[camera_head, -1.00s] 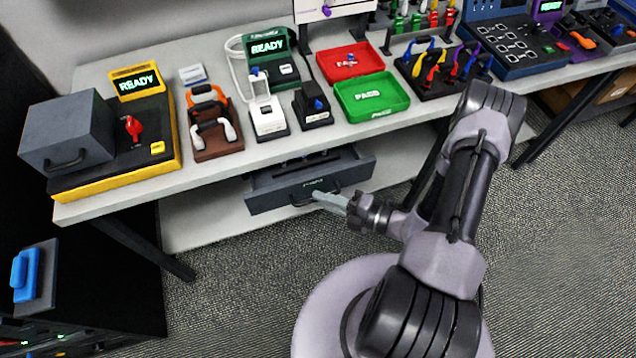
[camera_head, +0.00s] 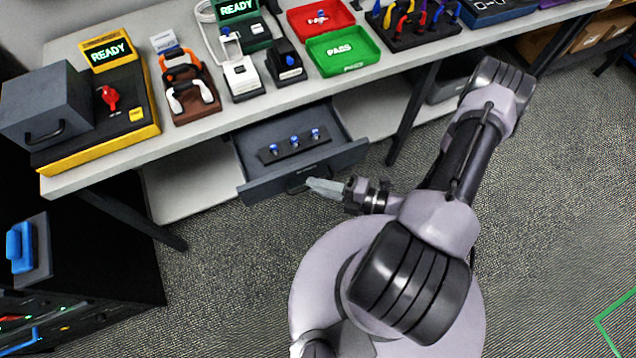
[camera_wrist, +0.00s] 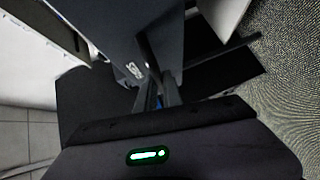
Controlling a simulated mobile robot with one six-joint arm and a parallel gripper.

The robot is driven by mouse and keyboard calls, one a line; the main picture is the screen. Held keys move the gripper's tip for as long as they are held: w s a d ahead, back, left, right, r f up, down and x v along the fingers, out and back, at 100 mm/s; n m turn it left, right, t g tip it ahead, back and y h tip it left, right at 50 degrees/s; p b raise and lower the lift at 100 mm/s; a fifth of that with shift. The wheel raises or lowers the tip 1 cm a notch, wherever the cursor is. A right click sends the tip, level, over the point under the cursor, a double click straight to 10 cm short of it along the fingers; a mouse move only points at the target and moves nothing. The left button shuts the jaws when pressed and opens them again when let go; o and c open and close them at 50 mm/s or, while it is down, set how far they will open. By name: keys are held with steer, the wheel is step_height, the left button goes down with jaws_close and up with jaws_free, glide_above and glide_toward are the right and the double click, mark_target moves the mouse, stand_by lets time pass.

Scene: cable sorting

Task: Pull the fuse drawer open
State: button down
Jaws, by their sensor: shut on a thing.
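The dark grey fuse drawer (camera_head: 345,160) sits under the bench and stands well out from it. Inside, a dark strip (camera_head: 282,152) carries 3 blue-topped fuses (camera_head: 294,140). My gripper (camera_head: 312,185) is at the middle of the drawer's front, shut on its handle (camera_head: 296,183); the fingers partly hide the handle. In the wrist view, the drawer front (camera_wrist: 150,45) with a small white label lies just beyond my gripper (camera_wrist: 158,92), and the grip itself is dark and hard to make out.
A bench leg (camera_head: 412,115) stands right of the drawer. Carpeted floor (camera_head: 225,260) in front is clear.

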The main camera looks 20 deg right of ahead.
steer(key=c, duration=1.5)
jaws_free()
steer(key=p+v, duration=0.3)
steer(key=v, duration=1.4)
steer(key=shift+s+d+r+p, duration=0.1)
steer(key=shift+s+p, duration=0.1)
steer(key=shift+p, duration=0.1)
